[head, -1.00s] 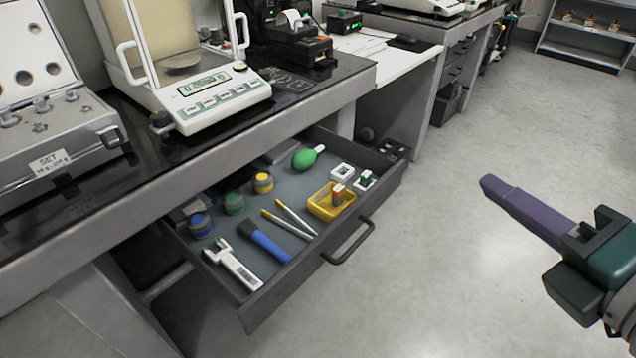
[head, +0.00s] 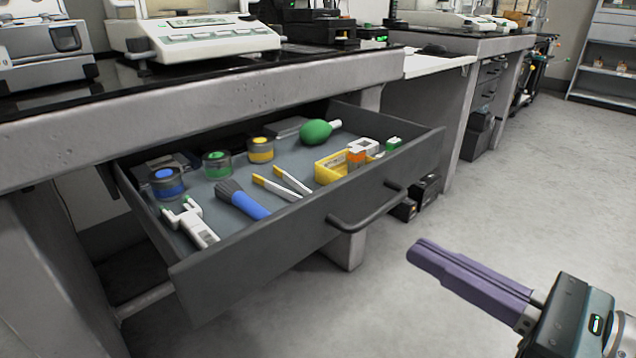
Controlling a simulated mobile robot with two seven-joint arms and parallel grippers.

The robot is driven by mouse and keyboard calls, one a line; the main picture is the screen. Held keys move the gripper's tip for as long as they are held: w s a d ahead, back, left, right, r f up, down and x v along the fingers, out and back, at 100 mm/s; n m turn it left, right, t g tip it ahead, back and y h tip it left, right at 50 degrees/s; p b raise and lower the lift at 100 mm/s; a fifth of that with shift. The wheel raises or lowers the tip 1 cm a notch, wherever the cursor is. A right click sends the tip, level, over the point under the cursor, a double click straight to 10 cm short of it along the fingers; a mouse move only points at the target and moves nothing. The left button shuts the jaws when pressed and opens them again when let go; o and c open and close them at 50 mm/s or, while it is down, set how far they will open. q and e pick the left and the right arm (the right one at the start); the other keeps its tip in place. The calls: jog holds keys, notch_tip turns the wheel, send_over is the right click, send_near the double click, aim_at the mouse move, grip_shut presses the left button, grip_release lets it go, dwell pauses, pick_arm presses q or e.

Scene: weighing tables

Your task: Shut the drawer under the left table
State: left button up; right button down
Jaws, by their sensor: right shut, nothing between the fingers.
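The dark grey drawer (head: 258,262) under the left table (head: 180,109) stands pulled out. Its dark bar handle (head: 370,210) is on the front panel. Inside lie a green rubber bulb (head: 316,132), a yellow tray (head: 331,166), a blue-handled brush (head: 243,201), tweezers (head: 281,186), a white caliper-like tool (head: 191,222) and several small jars (head: 217,165). My right gripper (head: 424,254), with purple fingers, is shut and empty. It shows in front of the drawer, to the right of and below the handle, apart from it. My left gripper is not in view.
A white balance (head: 200,40) and a grey weight case (head: 45,52) stand on the left table. Another table (head: 470,42) stands further back, with dark boxes (head: 425,190) on the floor beyond the drawer. The floor (head: 520,190) at right is clear.

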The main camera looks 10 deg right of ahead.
aim_at(324, 196)
pick_arm(q)
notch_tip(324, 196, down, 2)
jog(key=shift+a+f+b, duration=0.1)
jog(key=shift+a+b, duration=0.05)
jog(key=shift+b, duration=0.85)
pick_arm(e)
jog(key=x, duration=1.1)
jog(key=shift+w+a, duration=0.1)
jog(key=shift+w, duration=0.1)
